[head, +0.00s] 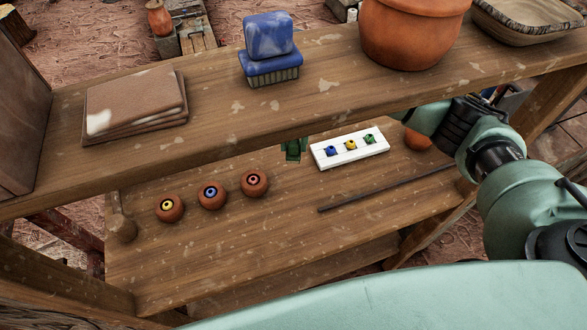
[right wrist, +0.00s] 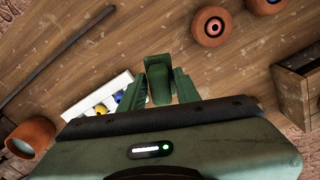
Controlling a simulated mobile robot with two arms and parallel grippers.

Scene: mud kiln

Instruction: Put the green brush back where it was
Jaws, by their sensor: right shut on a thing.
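The green brush (right wrist: 158,82) shows in the right wrist view as a dark green block between the two fingers of my right gripper (right wrist: 160,88). The gripper is shut on it and holds it over the lower wooden shelf. In the head view only a small green part of the gripper and what it holds (head: 293,151) shows below the upper shelf's edge, left of the white holder. The upper shelf hides the rest. I cannot tell whether the brush touches the lower shelf. My left gripper is not in view.
The white holder (head: 323,158) with three small coloured pieces stands on the lower shelf (head: 240,240). Three round clay pots (head: 212,196) with coloured rings stand left. A dark rod (head: 385,192) lies right. The upper shelf (head: 210,75) carries a blue bristled block (head: 268,47) and a large pot (head: 412,35).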

